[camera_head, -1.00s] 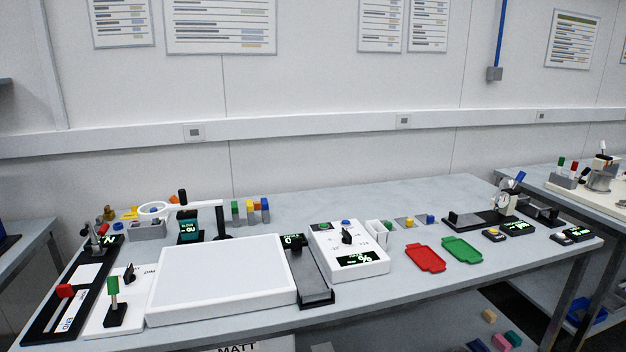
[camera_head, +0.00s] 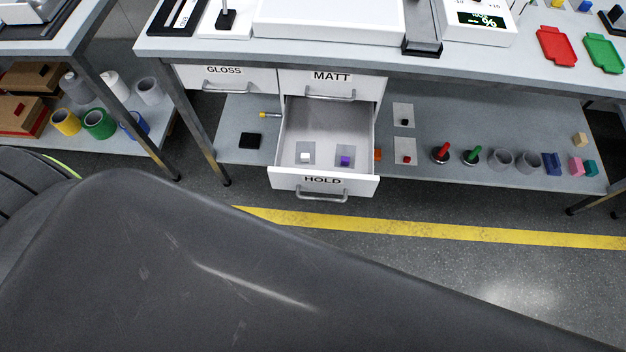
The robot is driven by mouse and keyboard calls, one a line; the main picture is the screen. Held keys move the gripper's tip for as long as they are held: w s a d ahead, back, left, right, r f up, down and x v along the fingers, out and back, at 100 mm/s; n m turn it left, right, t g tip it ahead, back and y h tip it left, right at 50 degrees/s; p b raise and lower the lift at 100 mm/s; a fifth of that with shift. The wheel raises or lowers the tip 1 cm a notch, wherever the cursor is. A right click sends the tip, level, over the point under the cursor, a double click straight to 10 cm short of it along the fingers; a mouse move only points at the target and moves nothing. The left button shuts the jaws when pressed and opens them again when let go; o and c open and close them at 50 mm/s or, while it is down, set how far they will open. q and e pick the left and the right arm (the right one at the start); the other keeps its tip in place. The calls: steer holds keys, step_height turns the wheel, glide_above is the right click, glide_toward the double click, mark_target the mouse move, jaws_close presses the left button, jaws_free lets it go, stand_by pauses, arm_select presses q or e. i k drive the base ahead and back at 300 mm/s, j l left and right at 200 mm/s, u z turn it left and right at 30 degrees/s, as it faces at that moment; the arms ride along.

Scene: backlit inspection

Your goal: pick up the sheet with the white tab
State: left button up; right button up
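The sheet with the white tab (camera_head: 305,157) lies flat in the open drawer labelled HOLD (camera_head: 325,131), on the left side of its floor. It is a small grey sheet with a white block on it. A similar sheet with a purple tab (camera_head: 345,161) lies to its right in the same drawer. Neither gripper is in view. A large dark part of my own arm fills the lower left of the picture.
The drawers labelled GLOSS (camera_head: 224,78) and MATT (camera_head: 331,83) are shut above. Two more sheets, with a black tab (camera_head: 404,116) and a red tab (camera_head: 406,152), lie on the lower shelf (camera_head: 455,120) right of the drawer. Red and green trays (camera_head: 557,46) sit on the bench.

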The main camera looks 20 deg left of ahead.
mark_target(305, 154)
steer(key=z, duration=0.7)
steer(key=k+j+z, duration=0.15)
steer(key=j, duration=0.3)
steer(key=k+j+z, duration=0.2)
steer(key=j, duration=0.2)
steer(key=k+j+z, duration=0.15)
steer(key=k+j, duration=0.45)
steer(key=j, duration=0.15)
